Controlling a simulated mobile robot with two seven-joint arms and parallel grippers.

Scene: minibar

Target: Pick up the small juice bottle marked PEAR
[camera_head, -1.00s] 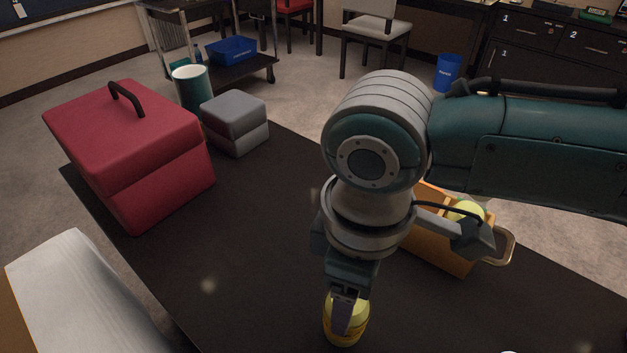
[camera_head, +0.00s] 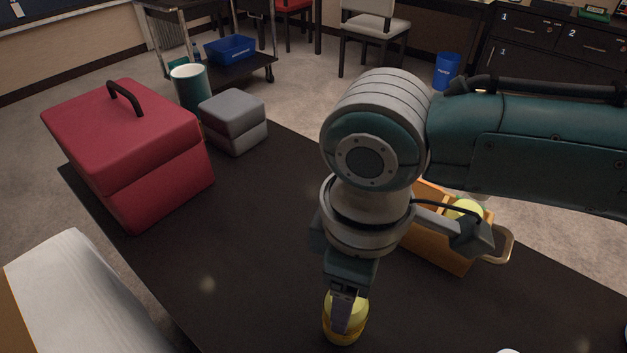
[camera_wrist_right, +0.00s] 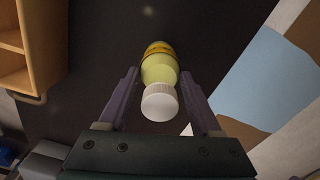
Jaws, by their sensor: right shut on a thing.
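A small yellow bottle (camera_head: 346,325) stands on the dark table near the front, under my right gripper (camera_head: 343,309). In the right wrist view the bottle (camera_wrist_right: 159,72) has a white cap and a yellow-orange band. No PEAR marking can be read. The right gripper's fingers (camera_wrist_right: 160,100) are on either side of the bottle, and it is shut on the bottle. I cannot tell whether the bottle is clear of the table. My left gripper is not in view.
An orange wooden caddy (camera_head: 437,242) with a yellow-green item stands right of my gripper. A red box (camera_head: 150,180), a teal cup (camera_head: 190,88) and a grey box (camera_head: 233,122) stand at the left. The table's middle is clear.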

